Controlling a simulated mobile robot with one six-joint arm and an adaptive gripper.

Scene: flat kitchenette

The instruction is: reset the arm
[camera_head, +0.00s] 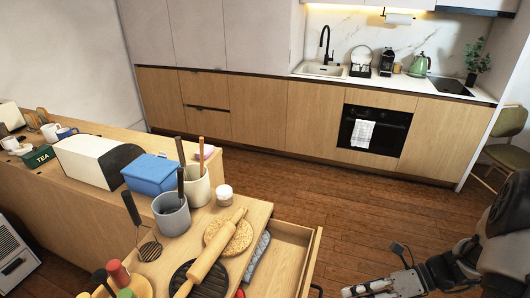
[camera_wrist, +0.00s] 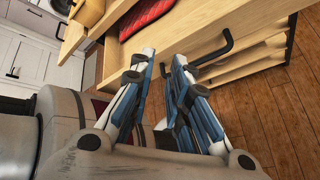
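My gripper (camera_head: 368,289) is at the bottom right in the head view, in front of the open drawer and to its right, over the floor. In the wrist view my gripper (camera_wrist: 164,56) shows two blue and grey fingers with a narrow gap between their tips. Nothing is held between them. The wooden drawer (camera_head: 291,233) is pulled out from the near counter. In the wrist view its front (camera_wrist: 190,42) and black handle (camera_wrist: 226,45) lie just beyond the fingertips; I cannot tell whether they touch.
The near counter holds a rolling pin (camera_head: 211,252), a grey utensil pot (camera_head: 172,216), a blue box (camera_head: 151,173) and a white bread bin (camera_head: 90,160). A red quilted item (camera_wrist: 146,15) lies in the drawer. Wooden floor (camera_head: 290,177) is clear towards the far cabinets. A chair (camera_head: 507,153) stands right.

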